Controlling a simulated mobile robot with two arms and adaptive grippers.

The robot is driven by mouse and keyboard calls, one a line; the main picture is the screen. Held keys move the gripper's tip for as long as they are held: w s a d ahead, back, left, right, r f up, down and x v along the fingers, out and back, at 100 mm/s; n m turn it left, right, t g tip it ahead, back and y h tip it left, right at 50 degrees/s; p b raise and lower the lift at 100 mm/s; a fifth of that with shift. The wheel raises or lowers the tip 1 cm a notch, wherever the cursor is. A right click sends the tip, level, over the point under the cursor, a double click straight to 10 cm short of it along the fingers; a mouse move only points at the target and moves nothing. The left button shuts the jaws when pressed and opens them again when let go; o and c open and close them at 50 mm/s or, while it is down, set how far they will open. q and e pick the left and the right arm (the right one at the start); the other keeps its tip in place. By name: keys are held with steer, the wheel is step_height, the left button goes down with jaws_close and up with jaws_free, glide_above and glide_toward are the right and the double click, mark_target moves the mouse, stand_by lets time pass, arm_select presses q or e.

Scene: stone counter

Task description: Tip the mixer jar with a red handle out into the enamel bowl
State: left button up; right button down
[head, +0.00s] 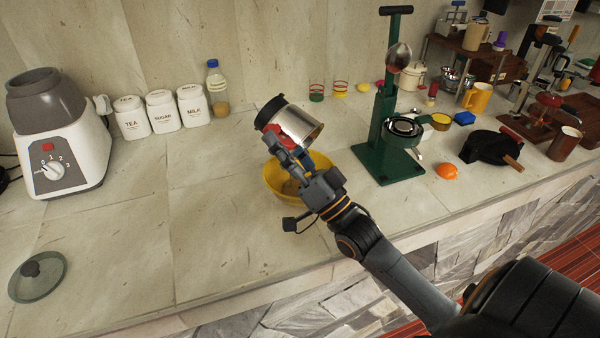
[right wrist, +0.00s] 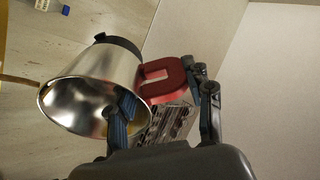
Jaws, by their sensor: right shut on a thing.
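The mixer jar (head: 300,122) is a shiny metal vessel with a dark end and a red handle (right wrist: 165,80). My right gripper (head: 281,148) is shut on the handle and holds the jar in the air, tilted well over. Its dark end points up and left; its wide metal end points down and right. In the right wrist view the jar (right wrist: 110,72) shows this wide end as an open, shiny mouth. The yellow enamel bowl (head: 270,183) stands on the counter below the jar, partly hidden by my gripper; its contents are hard to tell. My left gripper is out of view.
A green press (head: 385,125) stands close right of the bowl. A mixer base (head: 60,145), a glass lid (head: 38,278), white canisters (head: 162,112) and a bottle (head: 216,85) are to the left. An orange (head: 447,171) lies right. The counter's left middle is clear.

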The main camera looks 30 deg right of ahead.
steer(key=shift+s+r, duration=0.1)
steer(key=shift+r, duration=0.1)
steer(key=w+g+p, duration=0.1)
steer(key=g+p, duration=0.1)
steer(key=p, duration=0.2)
steer(key=w+a+g+h+p, duration=0.1)
steer(key=w+p, duration=0.1)
steer(key=p, duration=0.2)
steer(key=shift+r+g, duration=0.2)
steer(key=shift+g, duration=0.2)
steer(key=shift+f, duration=0.3)
steer(key=shift+w+r+p, duration=0.15)
steer(key=shift+w+p, duration=0.1)
steer(key=shift+p, duration=0.4)
steer(key=w+a+n+g+h+p, duration=0.15)
steer(key=w+g+p, duration=0.3)
steer(key=p, duration=0.55)
steer(key=w+a+g+h+p, duration=0.1)
steer(key=w+a+g+p, duration=0.3)
steer(key=p, duration=0.6)
steer(key=shift+w+f+g+h+b, duration=0.5)
steer(key=shift+w+f+g+b, duration=0.55)
steer(key=shift+f+g+b, duration=0.55)
steer(key=shift+w+f+g+h+b, duration=0.55)
steer(key=shift+w+f+g+b, duration=0.65)
steer(key=shift+f+g, duration=0.65)
steer(key=shift+w+f+g+h+b, duration=0.5)
steer(key=shift+w+f+g+b, duration=0.35)
steer(key=shift+f+g+b, duration=0.85)
